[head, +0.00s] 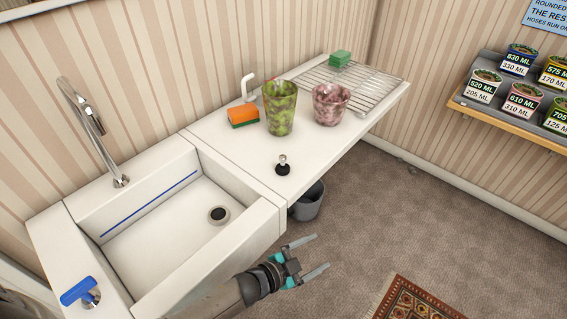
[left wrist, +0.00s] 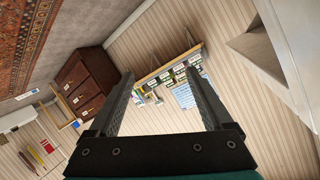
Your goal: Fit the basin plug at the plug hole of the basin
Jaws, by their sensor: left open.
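The basin plug (head: 283,166), black with a metal knob on top, stands upright on the white counter to the right of the basin in the head view. The white basin (head: 255,226) is empty, with a blue line on its inner back wall. Its dark, ringed plug hole (head: 218,215) is open in the basin floor. My left gripper (head: 318,256) is open and empty, in front of the basin's near right corner, apart from the plug. Its two fingers show in the left wrist view (left wrist: 165,90) with nothing between them. My right gripper is not in view.
A green cup (head: 280,108), a pink cup (head: 330,104), an orange sponge (head: 242,116) and a wire rack (head: 365,87) are on the counter behind the plug. A chrome tap (head: 92,120) rises behind the basin. A grey bucket (head: 309,202) stands below the counter.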

